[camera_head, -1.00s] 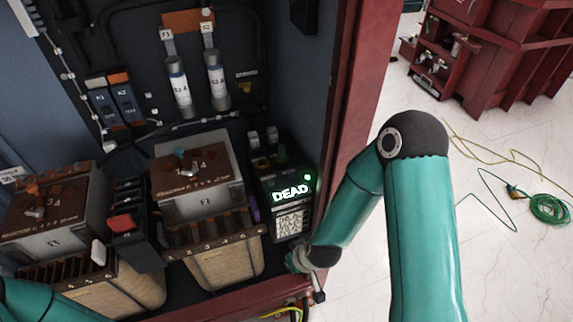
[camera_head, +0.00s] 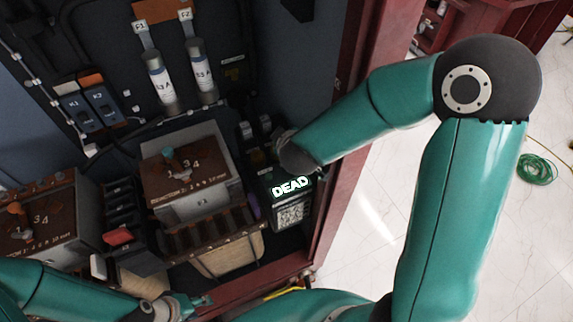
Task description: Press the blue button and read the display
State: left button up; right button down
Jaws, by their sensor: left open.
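The display (camera_head: 291,187) glows on the front of a dark box at the right end of the cabinet and reads "DEAD", with a pale label below it. I cannot make out a blue button; the top of the box is partly covered by the end of my right arm. My right gripper's fingers do not show. I cannot tell whether it touches the box. My left gripper (camera_head: 203,302) is open and empty at the bottom of the view, in front of the middle transformer unit and apart from the display.
Two brown-topped transformer units (camera_head: 187,164) stand left of the box. Fuse tubes (camera_head: 160,82) and blue switches (camera_head: 77,109) are on the back panel. The red cabinet frame (camera_head: 345,165) edges the right side. Open white floor with a green cable coil (camera_head: 538,169) lies beyond.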

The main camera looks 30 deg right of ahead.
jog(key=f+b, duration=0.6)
jog(key=b, duration=0.1)
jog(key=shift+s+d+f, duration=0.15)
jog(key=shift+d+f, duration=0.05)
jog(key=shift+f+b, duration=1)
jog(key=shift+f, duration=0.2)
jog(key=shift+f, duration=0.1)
dwell(0.5)
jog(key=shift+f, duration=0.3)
